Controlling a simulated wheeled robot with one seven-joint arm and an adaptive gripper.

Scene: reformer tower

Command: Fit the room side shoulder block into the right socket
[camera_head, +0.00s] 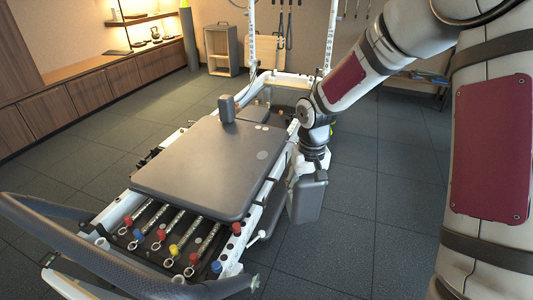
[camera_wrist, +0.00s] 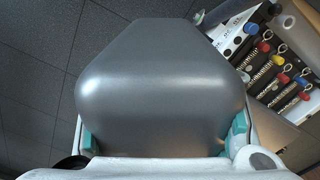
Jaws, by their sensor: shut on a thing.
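A dark grey shoulder block (camera_head: 306,201) hangs below my gripper (camera_head: 311,168), beside the right edge of the reformer carriage (camera_head: 190,165). In the wrist view this block (camera_wrist: 155,80) fills the middle, and the teal fingertips of my gripper (camera_wrist: 163,142) press on its two sides. A second grey shoulder block (camera_head: 227,110) stands upright at the carriage's far left. Small marks (camera_head: 262,127) show at the carriage's far right; I cannot tell for certain whether they are the right socket.
The white reformer rail (camera_head: 272,205) runs between the carriage and the held block. Springs with coloured knobs (camera_head: 172,250) lie at the near end, and also show in the wrist view (camera_wrist: 280,70). The floor (camera_head: 370,210) to the right is clear.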

